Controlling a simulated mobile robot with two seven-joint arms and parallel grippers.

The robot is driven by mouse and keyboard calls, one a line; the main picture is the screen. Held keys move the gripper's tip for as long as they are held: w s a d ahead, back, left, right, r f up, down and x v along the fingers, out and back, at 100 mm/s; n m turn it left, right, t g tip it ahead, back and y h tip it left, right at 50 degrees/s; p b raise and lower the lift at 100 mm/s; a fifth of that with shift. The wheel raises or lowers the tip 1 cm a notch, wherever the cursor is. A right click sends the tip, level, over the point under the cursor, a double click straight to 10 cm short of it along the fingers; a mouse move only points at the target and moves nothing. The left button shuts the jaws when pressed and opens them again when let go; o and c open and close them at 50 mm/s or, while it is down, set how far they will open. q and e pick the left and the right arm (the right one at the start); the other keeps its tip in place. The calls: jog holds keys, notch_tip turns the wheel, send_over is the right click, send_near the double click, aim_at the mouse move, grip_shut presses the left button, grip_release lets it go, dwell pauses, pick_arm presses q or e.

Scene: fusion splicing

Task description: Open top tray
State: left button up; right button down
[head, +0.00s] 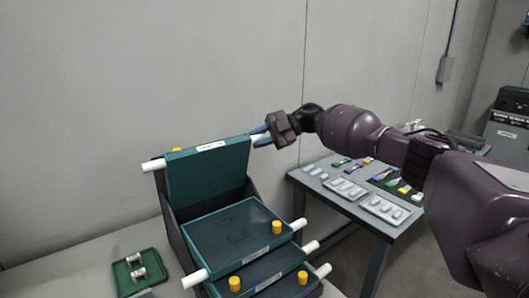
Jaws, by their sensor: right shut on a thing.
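The top tray (209,172) is a dark green panel with a white label, swung up to near upright at the back of the tray stack. A white peg handle (153,166) sticks out of its left side. My right gripper (262,137) reaches in from the right, shut on the white handle at the tray's right side. Its fingers hide part of that handle. The tray below (215,243) lies with its upper face uncovered and has a yellow knob (277,227). My left gripper is not in view.
Lower trays (270,275) step forward, with white pegs jutting out right. A small green tray (123,275) with white parts sits left on the pale surface. At right, a grey table (318,181) holds blister-like packs and coloured parts under my right arm.

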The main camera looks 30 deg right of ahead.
pick_arm(q)
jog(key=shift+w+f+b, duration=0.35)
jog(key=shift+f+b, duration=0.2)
jog(key=shift+b, duration=0.1)
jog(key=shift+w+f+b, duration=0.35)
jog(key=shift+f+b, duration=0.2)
jog(key=shift+b, duration=0.05)
pick_arm(e)
jog(key=shift+m+g, duration=0.4)
jog(key=shift+m, duration=0.5)
jog(key=shift+w+a, duration=0.2)
jog(key=shift+w, duration=2.45)
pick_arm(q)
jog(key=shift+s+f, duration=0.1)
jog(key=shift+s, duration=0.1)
pick_arm(e)
jog(key=c, duration=1.1)
grip_release()
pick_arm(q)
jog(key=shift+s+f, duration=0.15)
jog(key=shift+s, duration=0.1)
pick_arm(e)
jog(key=shift+o, duration=0.7)
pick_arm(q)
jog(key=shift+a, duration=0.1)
